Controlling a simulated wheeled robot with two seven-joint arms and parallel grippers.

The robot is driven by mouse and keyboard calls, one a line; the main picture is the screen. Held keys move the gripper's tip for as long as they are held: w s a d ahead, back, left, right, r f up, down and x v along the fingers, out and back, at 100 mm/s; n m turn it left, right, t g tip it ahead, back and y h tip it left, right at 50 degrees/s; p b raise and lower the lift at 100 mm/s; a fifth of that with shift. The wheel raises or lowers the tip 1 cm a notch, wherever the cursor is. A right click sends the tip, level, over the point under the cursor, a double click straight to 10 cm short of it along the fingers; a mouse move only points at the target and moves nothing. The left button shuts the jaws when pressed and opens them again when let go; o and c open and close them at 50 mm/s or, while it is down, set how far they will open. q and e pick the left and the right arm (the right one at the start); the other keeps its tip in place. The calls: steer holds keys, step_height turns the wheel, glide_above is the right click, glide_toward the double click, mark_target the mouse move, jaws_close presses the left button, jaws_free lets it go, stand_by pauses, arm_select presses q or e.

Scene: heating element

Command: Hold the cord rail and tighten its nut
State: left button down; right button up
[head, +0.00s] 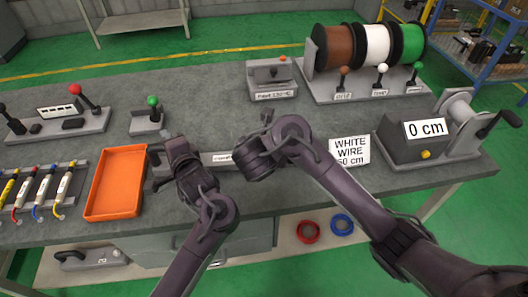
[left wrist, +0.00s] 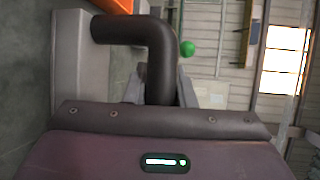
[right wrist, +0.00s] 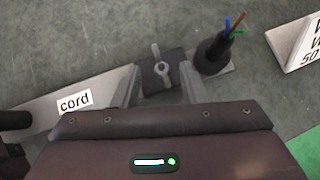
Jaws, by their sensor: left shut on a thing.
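The cord rail (right wrist: 35,118) is a pale bar labelled "cord"; part of it also shows in the head view (head: 217,158) between my two grippers. My left gripper (left wrist: 158,88) is shut on the rail's dark bent handle (left wrist: 120,30). The nut (right wrist: 161,70), a small metal wing piece, sits on a dark block (right wrist: 150,84) at the rail's right part. My right gripper (right wrist: 161,84) is open, its fingers apart on either side of the block in the right wrist view. I cannot tell whether they touch it. A black cord end (right wrist: 210,55) with coloured wires stands right of the nut.
An orange tray (head: 117,182) lies left of my left gripper. A "WHITE WIRE" sign (head: 349,150) and a "0 cm" crank unit (head: 425,140) stand at right. A heater-like box (head: 270,80) and wire spools (head: 373,46) are behind.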

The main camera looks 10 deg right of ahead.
steer(key=v, duration=1.1)
steer(key=shift+s, duration=0.2)
steer(key=shift+r, duration=0.15)
